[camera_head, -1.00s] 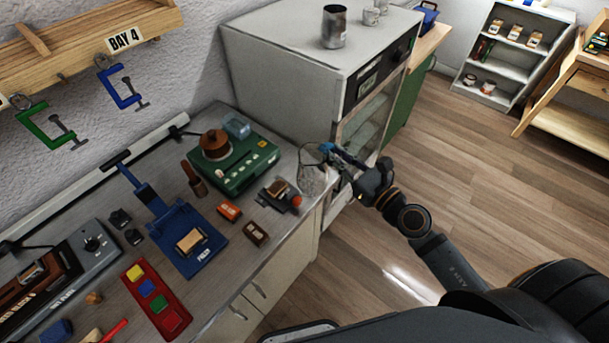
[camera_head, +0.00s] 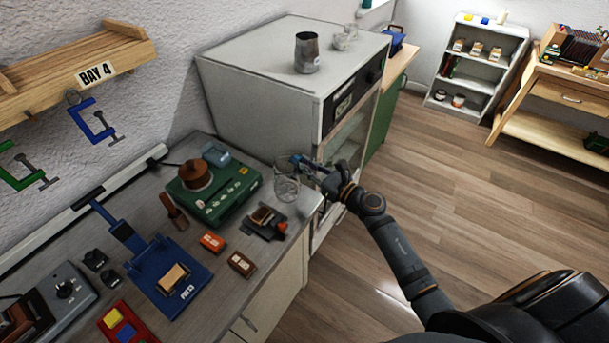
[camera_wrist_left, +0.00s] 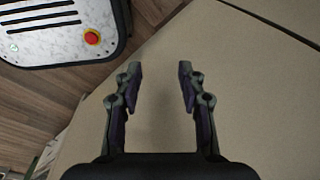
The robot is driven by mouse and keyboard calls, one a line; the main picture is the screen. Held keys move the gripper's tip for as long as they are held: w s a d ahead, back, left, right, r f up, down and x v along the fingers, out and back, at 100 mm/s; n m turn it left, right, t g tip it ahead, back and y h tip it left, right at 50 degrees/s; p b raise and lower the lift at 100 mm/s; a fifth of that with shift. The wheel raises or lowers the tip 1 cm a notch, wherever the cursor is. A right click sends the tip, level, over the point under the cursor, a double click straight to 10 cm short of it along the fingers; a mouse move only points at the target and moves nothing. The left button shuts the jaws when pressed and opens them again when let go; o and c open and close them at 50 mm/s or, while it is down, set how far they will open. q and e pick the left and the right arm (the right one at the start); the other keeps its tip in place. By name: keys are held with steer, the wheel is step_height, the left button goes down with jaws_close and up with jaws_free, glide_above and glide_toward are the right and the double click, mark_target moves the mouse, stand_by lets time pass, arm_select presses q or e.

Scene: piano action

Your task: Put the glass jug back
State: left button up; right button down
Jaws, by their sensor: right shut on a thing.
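The clear glass jug (camera_head: 286,183) is at the right end of the grey worktop, in front of the white oven cabinet, in the head view. It looks upright; I cannot tell whether its base touches the worktop. My right gripper (camera_head: 303,164) reaches in from the right and is shut on the jug near its upper right side. My left gripper (camera_wrist_left: 160,85) shows only in the left wrist view. Its two fingers are apart with nothing between them, in front of a plain beige surface.
A green device (camera_head: 226,202) with a brown round top stands left of the jug. A small dark tool (camera_head: 262,222), orange box (camera_head: 212,242) and brown box (camera_head: 242,264) lie nearby. The white cabinet (camera_head: 262,75) carries a metal pitcher (camera_head: 307,53). Open floor lies right.

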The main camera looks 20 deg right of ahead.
steer(key=f, duration=0.1)
steer(key=w+f, duration=0.1)
steer(key=f+b, duration=0.1)
steer(key=f, duration=0.1)
steer(key=shift+w, duration=0.4)
steer(key=shift+d+f, duration=0.1)
steer(key=shift+f, duration=0.35)
steer(key=shift+f, duration=0.2)
steer(key=c, duration=1.3)
jaws_free()
steer(key=shift+s, duration=0.1)
